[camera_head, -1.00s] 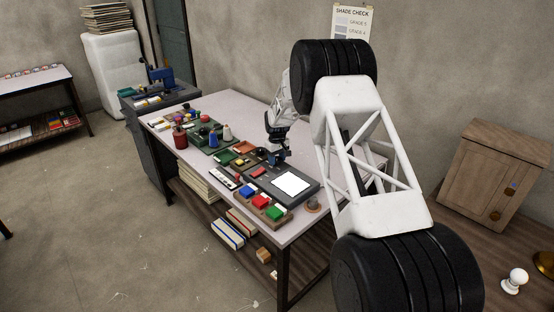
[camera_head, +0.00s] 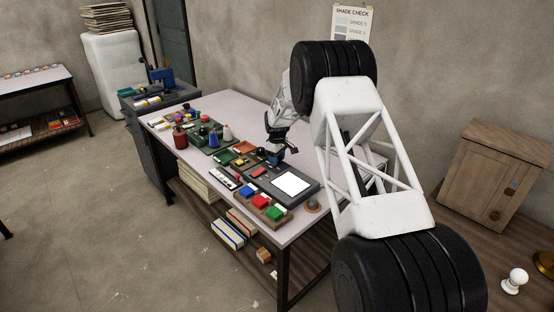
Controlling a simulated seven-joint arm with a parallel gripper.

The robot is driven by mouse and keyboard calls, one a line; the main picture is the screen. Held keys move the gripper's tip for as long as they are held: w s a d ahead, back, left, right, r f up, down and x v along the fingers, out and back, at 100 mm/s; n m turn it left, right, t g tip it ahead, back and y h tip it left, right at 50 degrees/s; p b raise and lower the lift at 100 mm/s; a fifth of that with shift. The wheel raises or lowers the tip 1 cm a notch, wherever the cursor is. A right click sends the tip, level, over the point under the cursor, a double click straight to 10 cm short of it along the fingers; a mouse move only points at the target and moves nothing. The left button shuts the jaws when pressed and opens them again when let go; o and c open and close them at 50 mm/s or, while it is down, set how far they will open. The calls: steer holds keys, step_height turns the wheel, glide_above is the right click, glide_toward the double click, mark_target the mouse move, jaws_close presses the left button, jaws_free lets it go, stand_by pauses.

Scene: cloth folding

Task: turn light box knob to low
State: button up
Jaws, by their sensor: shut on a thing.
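The light box (camera_head: 309,191) is a dark grey, flat box with a bright white panel, lying on the near half of the table. My gripper (camera_head: 284,152) is over its far end, beyond the white panel, with its fingers pointing down. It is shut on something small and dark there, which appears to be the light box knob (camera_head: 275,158). The fingers and the small scale hide the knob's outline and pointer, so its setting cannot be read.
A tray of red, blue and green blocks (camera_head: 263,208) lies along the light box's near left side. A black-and-white strip (camera_head: 225,178), trays and bottles crowd the table (camera_head: 292,231) to the left. A round brown item (camera_head: 312,206) stands near the right edge.

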steer(key=o, duration=0.9)
steer(key=shift+o, duration=0.2)
steer(key=shift+r, duration=0.15)
steer(key=shift+r, duration=3.75)
steer(key=shift+s+r, duration=0.1)
steer(key=shift+r, duration=0.05)
